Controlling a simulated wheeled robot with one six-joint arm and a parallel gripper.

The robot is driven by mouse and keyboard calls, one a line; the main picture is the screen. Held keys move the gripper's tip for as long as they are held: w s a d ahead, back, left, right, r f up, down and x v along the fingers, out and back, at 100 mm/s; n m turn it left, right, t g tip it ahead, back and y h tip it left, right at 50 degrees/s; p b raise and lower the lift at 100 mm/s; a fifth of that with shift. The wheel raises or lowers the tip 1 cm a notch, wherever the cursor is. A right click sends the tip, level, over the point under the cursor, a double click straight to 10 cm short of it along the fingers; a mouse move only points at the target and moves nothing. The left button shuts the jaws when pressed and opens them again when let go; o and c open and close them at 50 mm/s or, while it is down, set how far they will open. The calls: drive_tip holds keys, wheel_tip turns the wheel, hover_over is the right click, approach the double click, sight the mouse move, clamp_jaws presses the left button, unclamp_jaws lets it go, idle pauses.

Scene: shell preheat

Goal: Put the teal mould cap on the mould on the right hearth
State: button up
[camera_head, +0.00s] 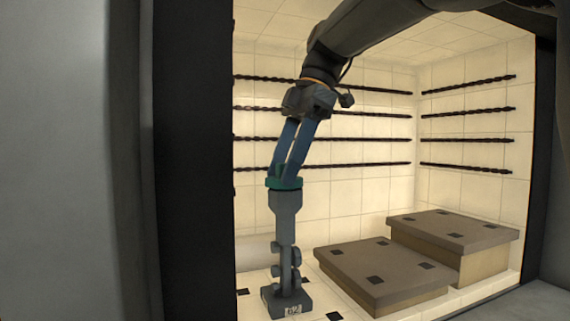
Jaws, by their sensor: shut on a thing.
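My gripper (285,177) reaches down from the top of the chamber, its two blue fingers shut on the teal mould cap (285,184). The cap is a short ring-like piece at the top end of a grey-blue mould (285,228). It lines up with the mould's top in this view. I cannot tell whether it is seated or just above it. The mould stands upright, with a wide head, a narrow stem, several round bumps low down, and a dark base with a white number label (292,310). The fingers hide part of the cap's top.
Two brown-topped blocks stand right of the mould: a lower one (372,287) and a taller one (470,223) behind it. Dark twisted heating rods (360,163) line the pale tiled walls. The dark opening edge (190,160) is at left. Tiled floor shows around the base.

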drive_tip(key=shift+f, duration=0.2)
drive_tip(key=o, duration=1)
drive_tip(key=shift+f, duration=0.1)
drive_tip(key=shift+o, duration=0.2)
drive_tip(key=shift+w+d+r, duration=0.1)
drive_tip(key=shift+d+r, duration=0.05)
drive_tip(key=shift+r, duration=0.2)
drive_tip(key=v, duration=0.2)
drive_tip(key=shift+w+d+r+b, duration=0.1)
drive_tip(key=shift+d+r+b, duration=0.1)
drive_tip(key=shift+b, duration=0.15)
drive_tip(key=w+d+b, duration=0.1)
drive_tip(key=w+d, duration=0.2)
drive_tip(key=d, duration=0.8)
drive_tip(key=shift+d, duration=0.2)
